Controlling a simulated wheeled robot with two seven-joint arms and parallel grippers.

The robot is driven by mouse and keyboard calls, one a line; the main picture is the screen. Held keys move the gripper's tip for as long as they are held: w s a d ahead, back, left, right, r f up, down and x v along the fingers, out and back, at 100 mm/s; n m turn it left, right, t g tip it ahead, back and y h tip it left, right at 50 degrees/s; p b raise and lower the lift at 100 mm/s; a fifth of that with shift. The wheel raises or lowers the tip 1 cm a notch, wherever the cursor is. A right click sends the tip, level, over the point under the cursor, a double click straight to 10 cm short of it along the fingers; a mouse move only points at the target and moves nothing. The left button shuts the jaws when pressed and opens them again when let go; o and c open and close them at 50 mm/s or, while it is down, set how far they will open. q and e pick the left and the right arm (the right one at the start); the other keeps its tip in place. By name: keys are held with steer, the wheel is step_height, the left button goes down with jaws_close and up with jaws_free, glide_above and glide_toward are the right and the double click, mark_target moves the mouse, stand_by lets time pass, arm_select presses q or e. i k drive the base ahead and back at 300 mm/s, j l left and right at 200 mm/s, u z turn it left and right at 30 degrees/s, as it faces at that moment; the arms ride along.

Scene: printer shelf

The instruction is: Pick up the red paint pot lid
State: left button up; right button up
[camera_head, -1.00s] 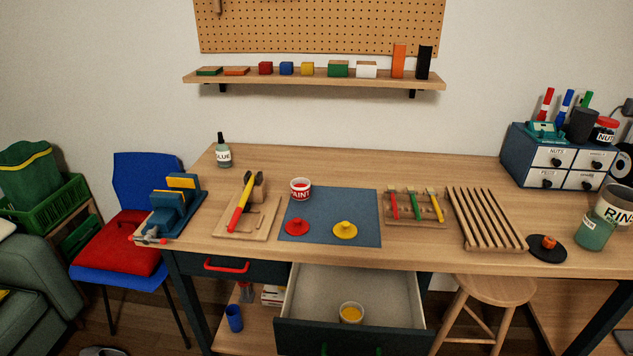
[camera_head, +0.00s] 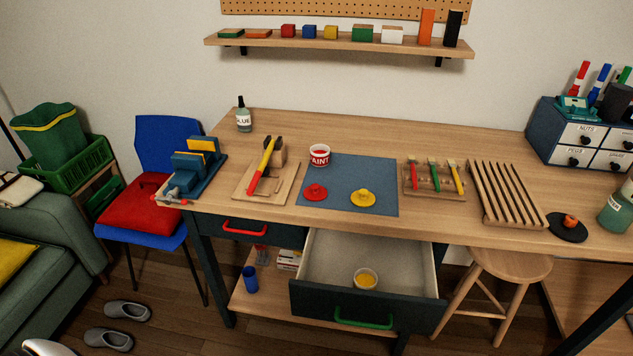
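The red paint pot lid (camera_head: 315,192), a round disc with a knob, lies at the left front of the blue mat (camera_head: 345,176) on the workbench. A yellow lid (camera_head: 363,198) lies to its right on the same mat. The open paint pot (camera_head: 319,157) with red paint stands behind the red lid, at the mat's back left corner. Neither of my grippers can be made out in the view. A pale rounded shape shows at the bottom left edge.
The drawer (camera_head: 325,267) below the mat is pulled open and holds a pot of yellow paint (camera_head: 366,279). A wooden board with a yellow and red tool (camera_head: 262,168) lies left of the mat; a brush rack (camera_head: 434,179) lies right. A stool (camera_head: 510,265) stands in front.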

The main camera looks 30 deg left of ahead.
mark_target(315, 193)
steer(key=i+l+u, duration=0.15)
steer(key=l, duration=0.15)
steer(key=i+l+u, duration=0.2)
steer(key=l+u, duration=0.15)
steer(key=l, duration=0.2)
steer(key=i+l+u, duration=0.2)
steer(key=l, duration=0.15)
steer(key=k, duration=0.05)
